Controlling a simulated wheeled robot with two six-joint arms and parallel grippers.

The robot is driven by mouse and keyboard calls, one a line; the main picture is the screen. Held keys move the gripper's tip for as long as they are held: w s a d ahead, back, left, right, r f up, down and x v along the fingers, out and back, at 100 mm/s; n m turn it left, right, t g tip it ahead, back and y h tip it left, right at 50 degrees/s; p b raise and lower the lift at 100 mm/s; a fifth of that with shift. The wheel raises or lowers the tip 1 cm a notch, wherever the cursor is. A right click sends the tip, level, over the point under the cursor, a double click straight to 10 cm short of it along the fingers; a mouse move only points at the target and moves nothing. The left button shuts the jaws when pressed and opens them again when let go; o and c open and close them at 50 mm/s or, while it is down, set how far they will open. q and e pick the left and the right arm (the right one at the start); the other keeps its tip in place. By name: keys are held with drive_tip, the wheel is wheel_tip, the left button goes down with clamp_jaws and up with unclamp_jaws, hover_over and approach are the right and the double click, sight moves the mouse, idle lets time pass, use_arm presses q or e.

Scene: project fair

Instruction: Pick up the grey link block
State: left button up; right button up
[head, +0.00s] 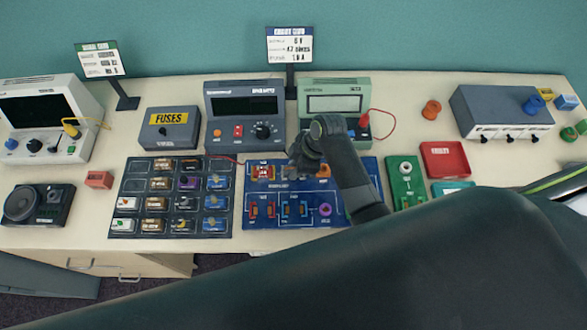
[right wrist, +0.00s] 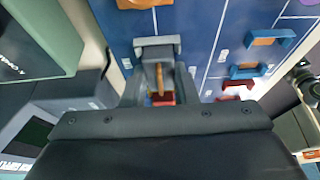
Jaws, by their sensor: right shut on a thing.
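My right gripper (head: 300,166) reaches down over the blue circuit board (head: 268,230), near the middle of the board's upper part. The right wrist view shows its two fingers (right wrist: 158,88) shut on a grey link block (right wrist: 158,45), a small bracket-shaped piece. The block is between the fingertips, against the blue board behind it; I cannot tell whether it is clear of the board. In the head view the gripper hides most of the block. My left gripper is not in view.
A red block (head: 262,172) and an orange piece (head: 324,171) sit close to the gripper. Blue link blocks (right wrist: 270,40) lie on the board. A dark tray of parts (head: 128,192) lies left. My arm covers the front right.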

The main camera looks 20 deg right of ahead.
drive_tip(key=shift+r, duration=0.15)
wheel_tip(320, 180, up, 9)
drive_tip(key=shift+f+b, duration=0.2)
drive_tip(key=shift+b, duration=0.9)
drive_tip(key=shift+r+p, duration=1.1)
drive_tip(key=shift+r, duration=1)
